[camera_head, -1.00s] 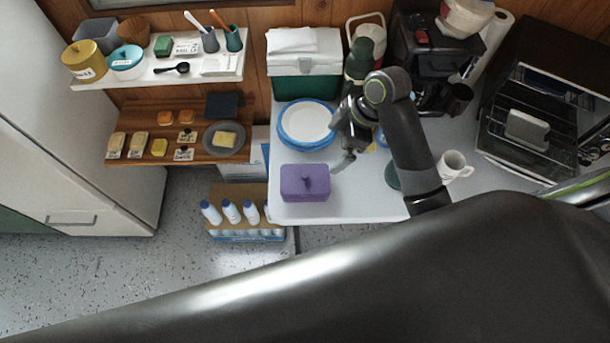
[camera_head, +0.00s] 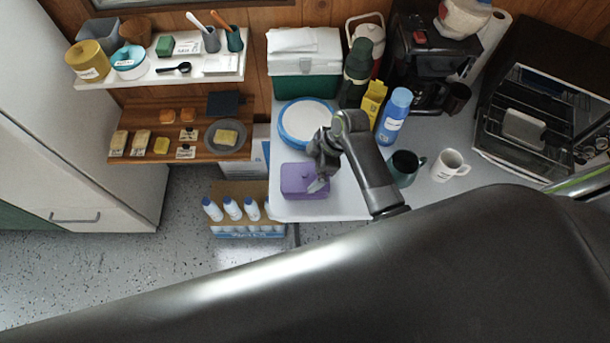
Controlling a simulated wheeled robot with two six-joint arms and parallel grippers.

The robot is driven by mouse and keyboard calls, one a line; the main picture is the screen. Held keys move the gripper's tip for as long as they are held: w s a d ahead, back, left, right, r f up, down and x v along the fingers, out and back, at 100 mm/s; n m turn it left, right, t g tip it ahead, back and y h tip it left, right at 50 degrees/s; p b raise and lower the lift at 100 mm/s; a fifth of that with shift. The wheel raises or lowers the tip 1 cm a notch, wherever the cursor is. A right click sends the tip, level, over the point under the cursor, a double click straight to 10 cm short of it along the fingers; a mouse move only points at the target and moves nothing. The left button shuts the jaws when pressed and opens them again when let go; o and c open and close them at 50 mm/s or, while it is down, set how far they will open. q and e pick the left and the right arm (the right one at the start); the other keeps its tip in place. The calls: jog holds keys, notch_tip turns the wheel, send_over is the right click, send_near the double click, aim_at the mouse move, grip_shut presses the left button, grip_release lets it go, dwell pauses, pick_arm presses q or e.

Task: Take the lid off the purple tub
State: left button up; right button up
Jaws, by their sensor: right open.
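The purple tub (camera_head: 297,190) sits at the front left corner of the white table, with its purple lid (camera_head: 293,174) on it. My right gripper (camera_head: 314,180) is over the right part of the lid, pointing down, with its jaws open and nothing held. It hides part of the lid and its knob. I cannot tell whether the fingers touch the lid. My left gripper is not in view.
Blue-rimmed plates (camera_head: 299,123) stand just behind the tub. A blue bottle (camera_head: 395,115), a yellow box (camera_head: 374,98), a green mug (camera_head: 404,167) and a white mug (camera_head: 449,164) stand to the right. The table front (camera_head: 345,207) is clear.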

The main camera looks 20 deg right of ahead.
aim_at(306, 173)
jog(key=shift+a+f, duration=0.1)
jog(key=shift+f, duration=0.25)
jog(key=shift+p+x, duration=0.5)
jog(key=shift+x, duration=1.55)
jog(key=shift+w, duration=0.15)
jog(key=c, duration=0.7)
jog(key=shift+c, duration=0.2)
jog(key=shift+r, duration=0.15)
